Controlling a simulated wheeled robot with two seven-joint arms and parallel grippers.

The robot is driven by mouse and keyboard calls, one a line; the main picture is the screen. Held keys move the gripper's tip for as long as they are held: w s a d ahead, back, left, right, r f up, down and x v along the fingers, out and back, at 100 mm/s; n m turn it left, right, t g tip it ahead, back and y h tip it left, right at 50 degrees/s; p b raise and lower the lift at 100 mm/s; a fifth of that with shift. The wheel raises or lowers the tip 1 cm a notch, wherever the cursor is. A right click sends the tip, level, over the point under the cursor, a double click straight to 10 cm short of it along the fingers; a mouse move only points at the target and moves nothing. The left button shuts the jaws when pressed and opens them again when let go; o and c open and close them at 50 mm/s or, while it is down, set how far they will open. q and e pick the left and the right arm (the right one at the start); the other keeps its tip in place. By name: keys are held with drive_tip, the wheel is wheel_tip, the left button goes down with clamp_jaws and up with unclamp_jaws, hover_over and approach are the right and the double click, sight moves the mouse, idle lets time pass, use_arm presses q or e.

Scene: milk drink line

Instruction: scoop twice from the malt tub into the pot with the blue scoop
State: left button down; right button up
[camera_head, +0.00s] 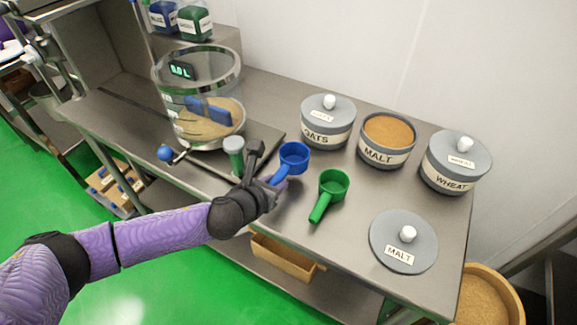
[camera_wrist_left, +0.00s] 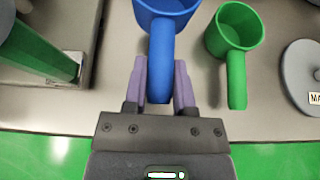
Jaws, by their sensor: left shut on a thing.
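The blue scoop (camera_head: 294,157) is near the middle of the counter, its handle pointing toward me. My left gripper (camera_head: 275,184) is shut on that handle. In the left wrist view the fingers (camera_wrist_left: 160,85) sit on both sides of the blue scoop's handle (camera_wrist_left: 161,50). The malt tub (camera_head: 384,148) stands uncovered with brown powder (camera_head: 389,130) in it, behind and right of the scoop. The clear pot (camera_head: 203,105) stands at the left with tan powder and a blue paddle inside; its display seems to read 0.0 L. My right gripper is out of view.
A green scoop (camera_head: 331,190) lies close right of the blue one. The malt lid (camera_head: 404,242) lies at the front right. Lidded oats (camera_head: 328,123) and wheat (camera_head: 456,162) tubs flank the malt tub. A green-handled lever (camera_head: 234,150) stands beside my gripper.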

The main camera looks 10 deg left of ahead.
use_arm(q)
wheel_tip(320, 180, up, 3)
drive_tip(key=shift+f+p, duration=0.2)
drive_tip(key=shift+p, duration=0.9)
drive_tip(key=shift+f, duration=0.15)
